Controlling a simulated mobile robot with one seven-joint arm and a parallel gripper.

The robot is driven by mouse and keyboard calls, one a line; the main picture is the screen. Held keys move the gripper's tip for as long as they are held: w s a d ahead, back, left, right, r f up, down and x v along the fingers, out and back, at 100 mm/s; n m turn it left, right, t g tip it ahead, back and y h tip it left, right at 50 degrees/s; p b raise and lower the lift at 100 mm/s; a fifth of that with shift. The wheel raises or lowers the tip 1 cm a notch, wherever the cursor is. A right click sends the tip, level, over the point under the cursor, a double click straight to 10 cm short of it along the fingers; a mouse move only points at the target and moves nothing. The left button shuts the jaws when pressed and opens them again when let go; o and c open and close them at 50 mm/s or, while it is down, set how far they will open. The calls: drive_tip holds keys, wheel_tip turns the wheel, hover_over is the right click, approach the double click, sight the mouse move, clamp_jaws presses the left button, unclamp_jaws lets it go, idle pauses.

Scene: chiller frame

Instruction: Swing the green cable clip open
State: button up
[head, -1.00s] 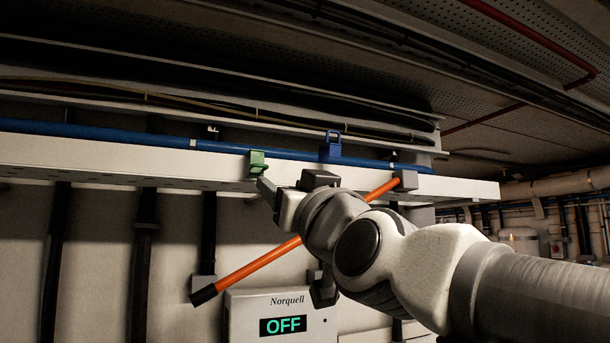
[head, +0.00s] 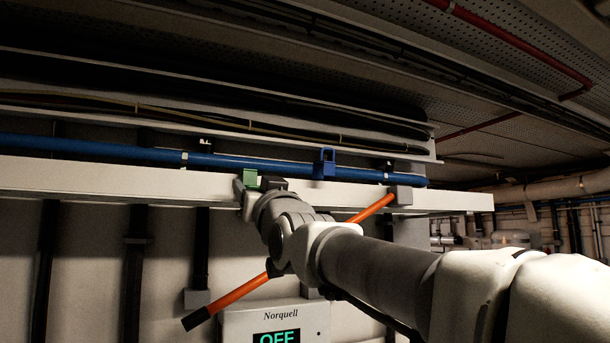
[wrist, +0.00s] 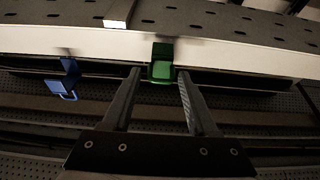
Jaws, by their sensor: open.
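The green cable clip (head: 250,178) sits on the front edge of the white tray, by the blue pipe, and is partly covered by my gripper in the head view. In the wrist view the green clip (wrist: 162,66) shows between and just beyond my fingertips. My gripper (wrist: 159,72) is open, with one finger on each side of the clip; I cannot tell whether either finger touches it. In the head view my gripper (head: 257,184) is at the tray's edge, seen from behind.
A blue clip (head: 324,163) stands on the blue pipe (head: 90,150) to the right; it also shows in the wrist view (wrist: 65,78). An orange bar (head: 245,287) slants behind my arm. A Norquell box (head: 300,322) reading OFF is below. The white tray (head: 100,178) runs across.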

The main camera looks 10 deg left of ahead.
sight(251, 183)
drive_tip(key=shift+p+x, duration=0.65)
drive_tip(key=shift+x, duration=0.55)
drive_tip(key=shift+p+x, duration=0.45)
drive_tip(key=shift+x, duration=0.35)
drive_tip(key=shift+c, duration=0.2)
clamp_jaws()
drive_tip(key=shift+d+f, duration=0.1)
